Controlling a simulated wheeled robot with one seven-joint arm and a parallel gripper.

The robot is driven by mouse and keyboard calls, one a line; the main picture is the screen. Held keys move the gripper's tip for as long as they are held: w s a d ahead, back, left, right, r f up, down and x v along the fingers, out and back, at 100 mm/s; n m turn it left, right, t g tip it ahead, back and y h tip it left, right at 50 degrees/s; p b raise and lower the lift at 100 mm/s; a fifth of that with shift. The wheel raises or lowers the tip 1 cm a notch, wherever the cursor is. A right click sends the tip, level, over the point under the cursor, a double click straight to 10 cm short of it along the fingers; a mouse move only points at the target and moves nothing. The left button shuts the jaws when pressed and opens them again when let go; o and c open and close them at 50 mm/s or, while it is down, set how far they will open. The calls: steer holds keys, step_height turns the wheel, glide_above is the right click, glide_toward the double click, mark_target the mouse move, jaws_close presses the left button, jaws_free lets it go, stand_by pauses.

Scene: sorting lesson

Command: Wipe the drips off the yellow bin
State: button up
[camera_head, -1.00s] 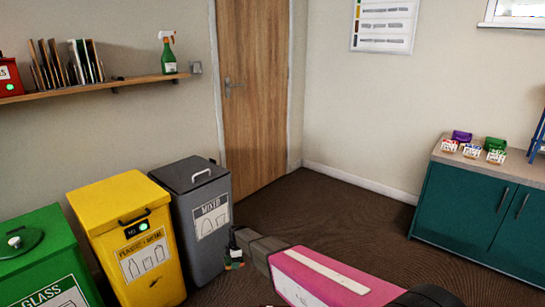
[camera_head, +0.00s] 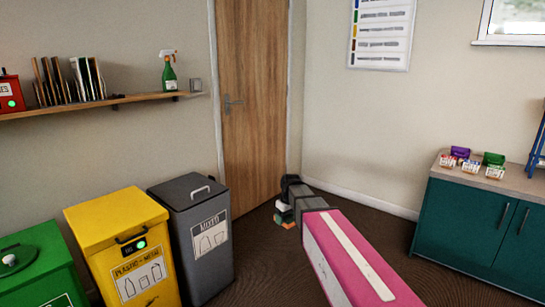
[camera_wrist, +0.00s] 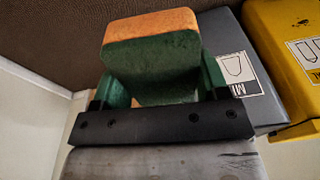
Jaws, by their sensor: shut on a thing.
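The yellow bin (camera_head: 105,222) stands at the lower left in the head view, between the green and grey bins. It has a lidded top, a small green-lit panel and a "PLASTIC + METAL" label. Part of it shows at the right edge of the wrist view (camera_wrist: 268,30), with a small dark mark on it; I cannot tell if that is a drip. My gripper (camera_head: 286,207) is right of the grey bin, in front of the door side, apart from the yellow bin. In the wrist view my gripper (camera_wrist: 158,84) is shut on an orange and green sponge (camera_wrist: 152,55).
The grey mixed bin (camera_head: 192,240) stands between my gripper and the yellow bin. A green glass bin (camera_head: 35,270) is at far left. A shelf (camera_head: 140,100) above holds a spray bottle (camera_head: 168,75). A teal cabinet (camera_head: 470,225) is at right. Floor between is open.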

steer(key=s+d+r+m+h, duration=0.1)
steer(key=s+d+r+m, duration=0.7)
steer(key=d+r, duration=0.5)
step_height(320, 180, up, 2)
steer(key=shift+s+d, duration=0.25)
steer(key=shift+s, duration=0.6)
